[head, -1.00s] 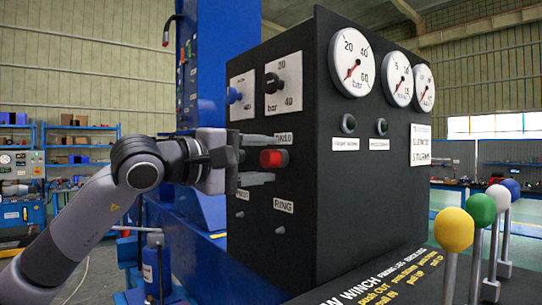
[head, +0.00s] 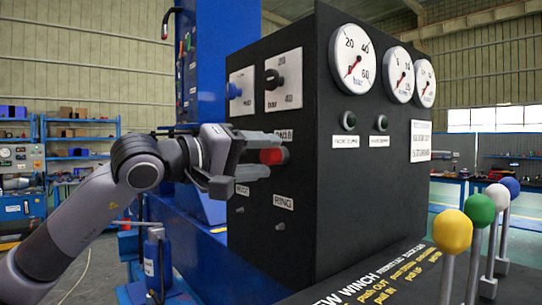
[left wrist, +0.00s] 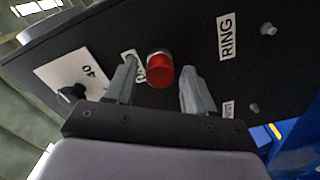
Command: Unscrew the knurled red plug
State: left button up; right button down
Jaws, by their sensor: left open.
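The red plug (head: 271,156) sticks out from the left face of the black control box (head: 275,200). It also shows in the left wrist view (left wrist: 160,72), seated in a metal collar. My left gripper (head: 262,156) is open, with one finger above and one below the plug in the head view. In the left wrist view its fingers (left wrist: 158,88) stand on both sides of the plug, with gaps visible. My right gripper is in neither view.
Levers with coloured balls (head: 453,232) stand at the front right. A blue column (head: 222,60) rises behind.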

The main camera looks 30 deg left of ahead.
pick_arm(q)
grip_shut()
jog(key=shift+s, duration=0.1)
jog(key=shift+f+n+b, duration=0.1)
jog(key=shift+n+b, duration=0.45)
jog(key=shift+n, duration=0.35)
jog(key=shift+n+b, duration=0.4)
jog(key=shift+n, duration=1.4)
jog(key=shift+n+b, duration=0.45)
jog(key=shift+n, duration=0.55)
jog(key=n, duration=0.3)
